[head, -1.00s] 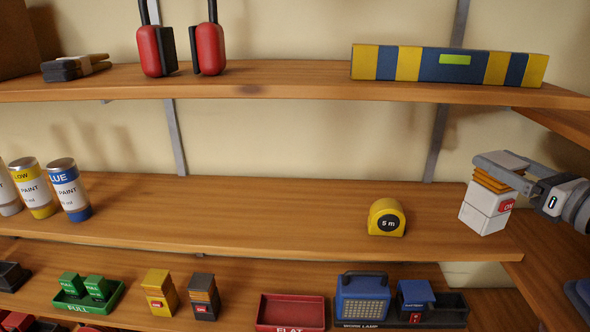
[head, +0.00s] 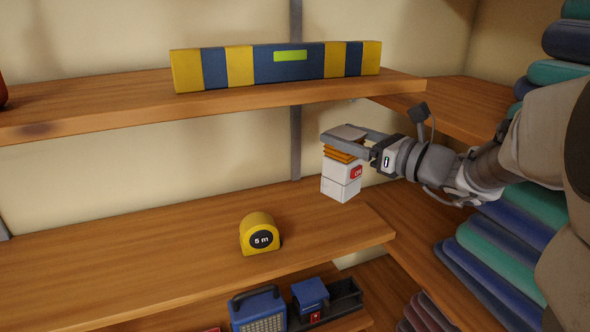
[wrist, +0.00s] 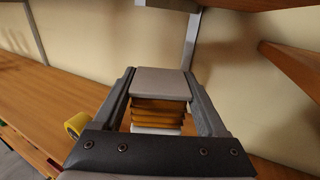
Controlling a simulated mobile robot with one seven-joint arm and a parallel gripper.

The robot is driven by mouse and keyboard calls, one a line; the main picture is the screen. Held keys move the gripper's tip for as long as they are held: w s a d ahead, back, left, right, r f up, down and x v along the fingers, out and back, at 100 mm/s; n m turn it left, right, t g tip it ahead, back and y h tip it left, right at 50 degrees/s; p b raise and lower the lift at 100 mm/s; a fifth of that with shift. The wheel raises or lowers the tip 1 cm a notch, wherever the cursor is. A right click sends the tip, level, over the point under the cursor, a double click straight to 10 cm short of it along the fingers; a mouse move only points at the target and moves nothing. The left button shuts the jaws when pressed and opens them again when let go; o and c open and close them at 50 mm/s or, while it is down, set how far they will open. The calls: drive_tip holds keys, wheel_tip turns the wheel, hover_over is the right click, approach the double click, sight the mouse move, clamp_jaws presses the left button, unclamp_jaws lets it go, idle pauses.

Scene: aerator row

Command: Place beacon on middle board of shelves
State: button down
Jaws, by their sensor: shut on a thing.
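The beacon (head: 342,177) has a white block body with a red label, an orange ribbed section and a grey cap. My gripper (head: 345,141) is shut on its upper part and holds it upright. In the head view the beacon shows in front of the right end of the middle board (head: 170,249); I cannot tell whether its base is over the board. In the wrist view the beacon's grey cap (wrist: 161,83) sits between my gripper's two fingers (wrist: 160,95). The lower body is mostly hidden there.
A yellow tape measure (head: 259,234) stands on the middle board, left of the beacon. A striped blue and yellow level (head: 277,66) lies on the upper board (head: 120,113). A side shelf and stacked folded fabrics (head: 500,250) are at the right. The middle board left of the tape is clear.

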sight(354, 181)
wheel_tip(354, 181, down, 8)
drive_tip(key=shift+f, duration=0.25)
drive_tip(key=shift+f, duration=0.15)
unclamp_jaws()
drive_tip(key=shift+s+d, duration=0.25)
drive_tip(key=shift+d, duration=0.05)
drive_tip(key=b+v, duration=0.1)
drive_tip(key=v, duration=1)
drive_tip(key=shift+b, duration=0.35)
drive_tip(key=shift+s, duration=0.1)
